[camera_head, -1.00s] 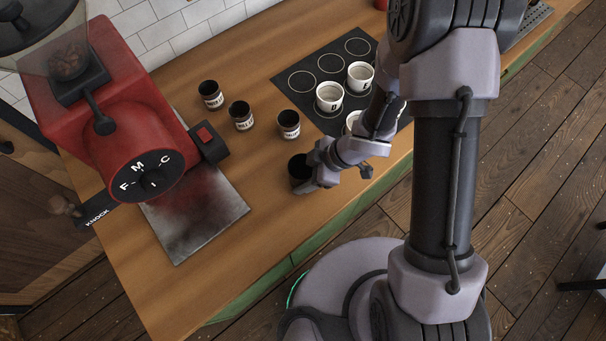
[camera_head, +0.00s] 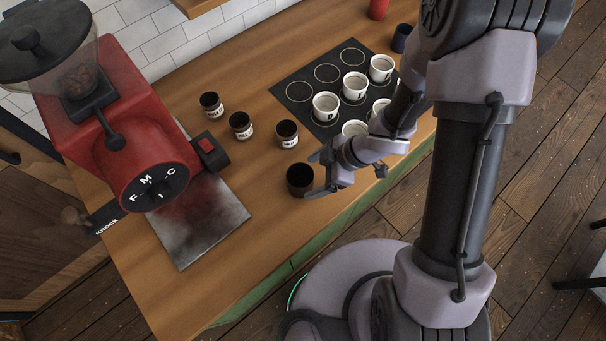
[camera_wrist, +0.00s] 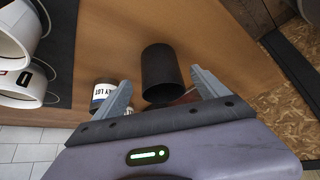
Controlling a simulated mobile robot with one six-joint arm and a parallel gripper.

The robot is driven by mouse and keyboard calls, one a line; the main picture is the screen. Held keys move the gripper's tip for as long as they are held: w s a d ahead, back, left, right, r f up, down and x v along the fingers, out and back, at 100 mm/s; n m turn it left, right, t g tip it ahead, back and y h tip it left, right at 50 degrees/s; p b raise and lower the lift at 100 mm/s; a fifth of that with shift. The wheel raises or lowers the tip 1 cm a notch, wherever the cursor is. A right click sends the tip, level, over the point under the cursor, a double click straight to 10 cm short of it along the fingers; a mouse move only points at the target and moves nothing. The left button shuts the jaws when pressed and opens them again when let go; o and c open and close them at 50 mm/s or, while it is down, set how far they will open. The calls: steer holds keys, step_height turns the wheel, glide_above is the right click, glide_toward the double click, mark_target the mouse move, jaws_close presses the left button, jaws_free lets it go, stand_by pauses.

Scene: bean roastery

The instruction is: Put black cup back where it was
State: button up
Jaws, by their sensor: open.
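The black cup (camera_head: 300,179) stands upright on the wooden counter near its front edge, at the end of a row of small dark labelled cups. My gripper (camera_head: 320,174) is just to the right of the cup, with its fingers apart. In the wrist view the black cup (camera_wrist: 161,74) lies ahead of and between the two fingertips of my open gripper (camera_wrist: 157,84). Nothing is held. Whether either finger touches the cup cannot be told.
Small labelled dark cups (camera_head: 241,125) stand left of and behind the black cup. White cups (camera_head: 326,107) stand on a black mat with circles (camera_head: 298,92). A red grinder (camera_head: 140,130) and a metal plate (camera_head: 203,226) are at left. Bare counter (camera_head: 262,215) lies in front.

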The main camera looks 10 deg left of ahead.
steer(key=w+d+r+m+t+h+p, duration=0.1)
steer(key=w+d+r+m+t+h, duration=0.15)
steer(key=w+d+r, duration=0.45)
steer(key=w+d+r+m+t+h+p, duration=0.15)
steer(key=w+d+r+m+t, duration=0.3)
steer(key=r, duration=0.55)
steer(key=d+r+m+t+h, duration=0.1)
steer(key=d+r+m+h, duration=0.2)
steer(key=d+r+m, duration=0.35)
steer(key=s+d+r+m+g, duration=0.1)
steer(key=s+r+m, duration=0.7)
steer(key=s, duration=0.4)
steer(key=s+a+r+m+y, duration=0.1)
steer(key=s+a+r+y, duration=0.1)
steer(key=s+a, duration=0.4)
steer(key=shift+s+r+m+g, duration=0.35)
steer(key=shift+s+r+g, duration=0.1)
steer(key=shift+r, duration=0.2)
steer(key=shift+a+f+b, duration=0.1)
steer(key=shift+a+b, duration=0.05)
steer(key=shift+b, duration=0.15)
